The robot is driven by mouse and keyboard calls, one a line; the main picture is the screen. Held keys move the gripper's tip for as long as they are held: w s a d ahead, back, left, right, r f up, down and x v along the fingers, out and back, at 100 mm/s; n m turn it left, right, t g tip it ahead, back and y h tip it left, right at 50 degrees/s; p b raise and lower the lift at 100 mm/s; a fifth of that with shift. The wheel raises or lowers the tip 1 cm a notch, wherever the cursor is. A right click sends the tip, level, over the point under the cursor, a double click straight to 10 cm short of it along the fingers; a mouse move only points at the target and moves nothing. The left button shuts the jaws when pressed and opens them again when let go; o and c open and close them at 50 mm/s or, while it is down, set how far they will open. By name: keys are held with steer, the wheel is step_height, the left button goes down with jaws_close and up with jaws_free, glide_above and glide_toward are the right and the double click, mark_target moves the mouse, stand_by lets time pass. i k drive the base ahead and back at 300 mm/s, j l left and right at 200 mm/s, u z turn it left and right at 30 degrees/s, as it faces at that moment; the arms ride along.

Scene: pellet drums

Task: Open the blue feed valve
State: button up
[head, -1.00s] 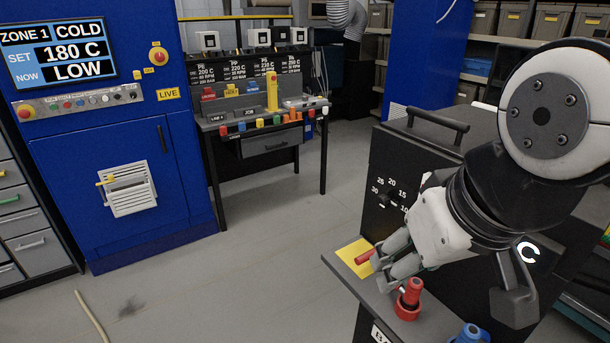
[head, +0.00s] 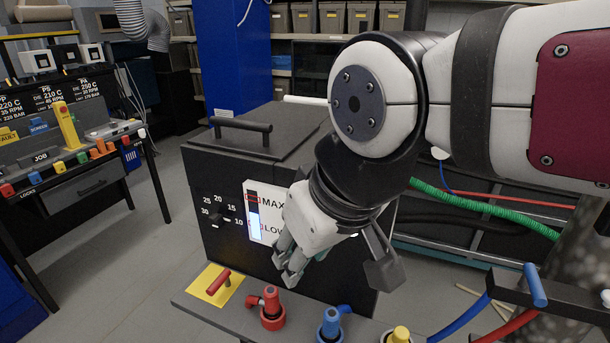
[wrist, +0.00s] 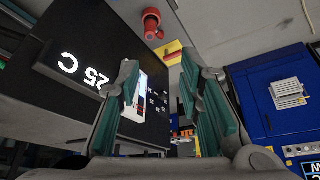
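The blue valve (head: 331,324) stands on a dark shelf (head: 240,318) at the bottom of the head view, with a small blue handle at its upper right. It is between a red valve (head: 271,312) and a yellow valve (head: 399,335). My gripper (head: 288,272) is above and behind the shelf, nearest the red valve and up-left of the blue one, touching neither as far as I can see. In the wrist view its fingers (wrist: 158,68) are apart with nothing held between them. The wrist view shows the red valve (wrist: 151,22); I cannot see the blue one there.
A red handle on a yellow plate (head: 213,285) is at the shelf's left. A black cabinet with a MAX/LOW level gauge (head: 265,212) stands behind my gripper. A blue-ended handle (head: 536,285) and hoses are at right. Open floor lies left.

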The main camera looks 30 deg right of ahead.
mark_target(530, 277)
steer(key=z, duration=1.8)
steer(key=l+u, duration=0.25)
steer(key=l, duration=0.25)
